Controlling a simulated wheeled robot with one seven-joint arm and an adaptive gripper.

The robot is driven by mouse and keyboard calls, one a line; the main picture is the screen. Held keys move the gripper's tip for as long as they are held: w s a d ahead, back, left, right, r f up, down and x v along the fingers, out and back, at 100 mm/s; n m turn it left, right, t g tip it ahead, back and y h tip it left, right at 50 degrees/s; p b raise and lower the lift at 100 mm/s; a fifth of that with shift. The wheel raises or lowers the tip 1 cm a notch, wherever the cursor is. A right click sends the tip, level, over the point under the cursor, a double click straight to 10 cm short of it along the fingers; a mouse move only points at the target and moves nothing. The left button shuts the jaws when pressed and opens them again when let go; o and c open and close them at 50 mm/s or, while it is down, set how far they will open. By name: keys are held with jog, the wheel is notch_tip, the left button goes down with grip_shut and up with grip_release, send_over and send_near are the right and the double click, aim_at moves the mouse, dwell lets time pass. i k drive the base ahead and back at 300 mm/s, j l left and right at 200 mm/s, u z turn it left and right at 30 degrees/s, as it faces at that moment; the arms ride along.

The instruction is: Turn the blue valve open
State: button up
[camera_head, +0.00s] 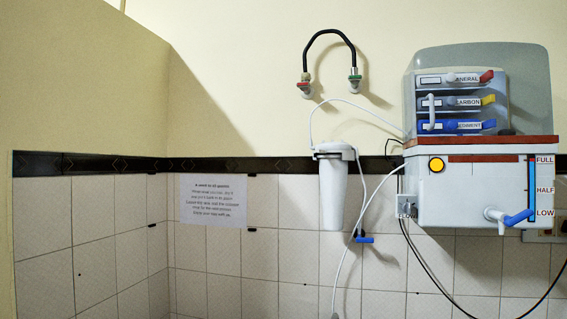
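A white water purifier (472,190) hangs on the wall at the right of the head view. At its lower right front, a white spout carries a blue lever handle (517,217) that slants up to the right. A second, smaller blue valve handle (363,240) sits on the tubing below the white filter canister (333,190) and lies about level. I cannot tell from the picture whether either valve is open or closed. My gripper is not in view, and nothing is seen touching either handle.
The purifier's upper part holds three stacked cartridges with red, yellow and blue ends (466,101). A black hose (330,33) arches above the canister. A white tube (350,240) and black cables (425,270) hang below. A paper notice (213,201) is on the tiles; a partition (80,70) stands left.

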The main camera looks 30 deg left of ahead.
aim_at(359, 239)
jog(key=u, duration=1.15)
